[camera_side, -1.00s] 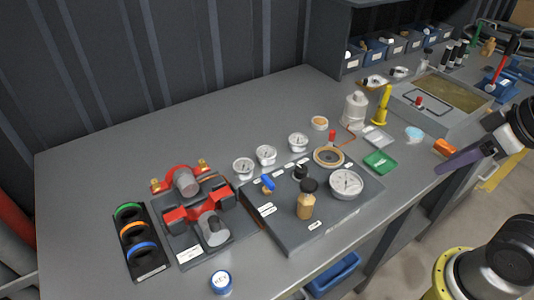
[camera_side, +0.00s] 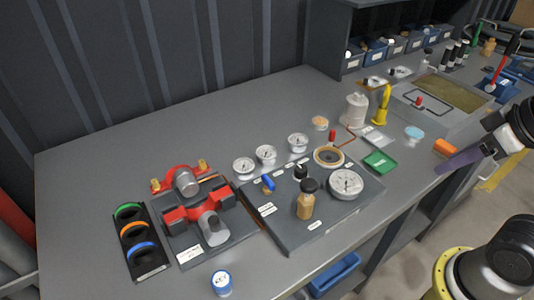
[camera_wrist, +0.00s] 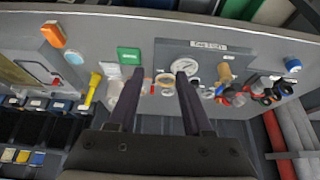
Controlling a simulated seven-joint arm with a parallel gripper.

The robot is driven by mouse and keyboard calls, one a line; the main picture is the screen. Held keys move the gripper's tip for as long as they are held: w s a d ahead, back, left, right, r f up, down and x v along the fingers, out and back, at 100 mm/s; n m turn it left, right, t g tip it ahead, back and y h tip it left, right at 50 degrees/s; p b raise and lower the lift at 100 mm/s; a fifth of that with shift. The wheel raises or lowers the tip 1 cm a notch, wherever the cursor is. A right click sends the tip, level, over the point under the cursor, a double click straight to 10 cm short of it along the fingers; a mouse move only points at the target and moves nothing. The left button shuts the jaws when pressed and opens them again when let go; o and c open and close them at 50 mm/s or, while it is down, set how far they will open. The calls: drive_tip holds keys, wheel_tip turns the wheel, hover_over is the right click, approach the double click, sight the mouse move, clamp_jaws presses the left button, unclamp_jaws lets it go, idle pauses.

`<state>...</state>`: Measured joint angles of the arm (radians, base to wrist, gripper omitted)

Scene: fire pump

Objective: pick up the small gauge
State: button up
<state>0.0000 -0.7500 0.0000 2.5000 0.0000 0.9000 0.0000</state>
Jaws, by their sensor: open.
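I cannot tell which of the row is meant. My gripper (camera_wrist: 160,72) is open and empty, its two dark fingers pointing over the bench. In the side view one finger shows at the right, well apart from the gauges. The fingers partly hide the small gauges in the wrist view.
A red pump fixture (camera_side: 196,212) stands left. The bench's back left is clear.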

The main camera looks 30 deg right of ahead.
drive_tip(key=o, duration=0.8)
